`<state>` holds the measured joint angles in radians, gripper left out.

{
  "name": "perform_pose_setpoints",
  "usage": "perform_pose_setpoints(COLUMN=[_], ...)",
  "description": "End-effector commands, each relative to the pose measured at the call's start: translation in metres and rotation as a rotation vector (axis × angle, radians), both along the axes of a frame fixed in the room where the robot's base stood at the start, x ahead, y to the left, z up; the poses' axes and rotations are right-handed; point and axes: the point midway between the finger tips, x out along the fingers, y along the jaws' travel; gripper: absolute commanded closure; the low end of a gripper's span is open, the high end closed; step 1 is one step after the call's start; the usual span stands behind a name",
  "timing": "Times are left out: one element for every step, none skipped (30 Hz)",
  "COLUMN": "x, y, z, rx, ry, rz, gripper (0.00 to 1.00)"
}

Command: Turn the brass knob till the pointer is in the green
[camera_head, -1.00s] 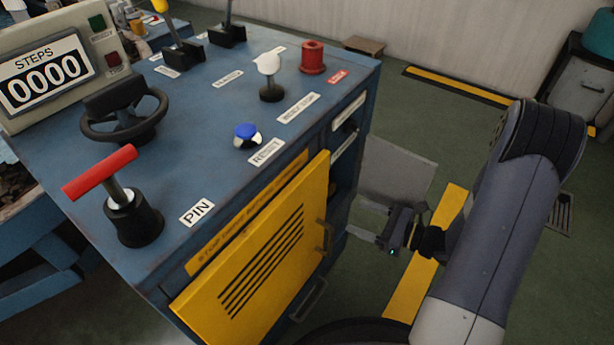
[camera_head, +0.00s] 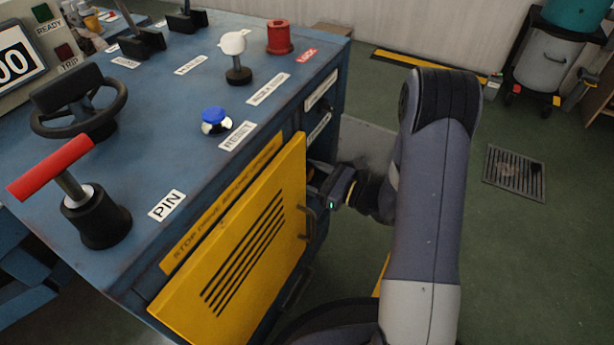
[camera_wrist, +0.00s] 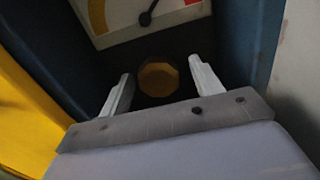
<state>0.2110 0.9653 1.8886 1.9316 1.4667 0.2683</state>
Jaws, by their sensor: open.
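The brass knob (camera_wrist: 158,80) is a dull, many-sided knob in the wrist view, in a dark recess below a pale gauge (camera_wrist: 122,33). The gauge's dark pointer (camera_wrist: 148,13) slants up and right from its hub; its tip is cut off by the frame. A yellow-orange band shows at the dial's left and a bit of red at its right; no green is in view. My gripper (camera_wrist: 160,70) is open, one pale finger on each side of the knob, with no clear contact. In the head view my gripper (camera_head: 325,188) is partly hidden beside the open yellow door.
The yellow door (camera_head: 235,255) with its handle (camera_head: 307,222) stands close to my gripper; it also fills the wrist view's left side (camera_wrist: 30,120). The blue cabinet (camera_head: 170,95) carries a red T-handle (camera_head: 50,168) and a blue button (camera_head: 214,115).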

Motion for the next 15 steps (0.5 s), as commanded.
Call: perform_pose_setpoints(x=[0.0015, 0.0021, 0.0028, 0.0031, 0.0034, 0.0035, 0.0035, 0.0035, 0.0035, 0.0035, 0.0034, 0.0034, 0.0034, 0.0033, 0.0033], y=[0.0032, 0.0041, 0.005, 0.0054, 0.0057, 0.0058, 0.0058, 0.0058, 0.0057, 0.0057, 0.0057, 0.0057, 0.0057, 0.0056, 0.0056], z=[-0.0003, -0.0001, 0.0001, 0.0003, 0.0004, 0.0005, 0.0006, 0.0006, 0.0006, 0.0006, 0.0006, 0.0006, 0.0005, 0.0005, 0.0005], rx=[0.0, 0.0, 0.0, 0.001, 0.001, 0.001, 0.001, 0.001, 0.001, 0.0, 0.0, 0.0, 0.0, 0.0, 0.0], ry=[-0.001, -0.001, -0.001, -0.001, -0.001, -0.001, -0.001, -0.001, -0.001, 0.0, 0.0, 0.0, 0.0, 0.0, 0.0], rz=[0.002, 0.002, 0.001, 0.001, 0.001, 0.001, 0.0, 0.0, 0.0, 0.0, 0.0, 0.0, 0.0, 0.0, 0.0], gripper=[0.39, 0.39, 0.39, 0.39, 0.39, 0.39, 0.39, 0.39, 0.39, 0.39, 0.39, 0.4, 0.43, 0.45, 0.49])
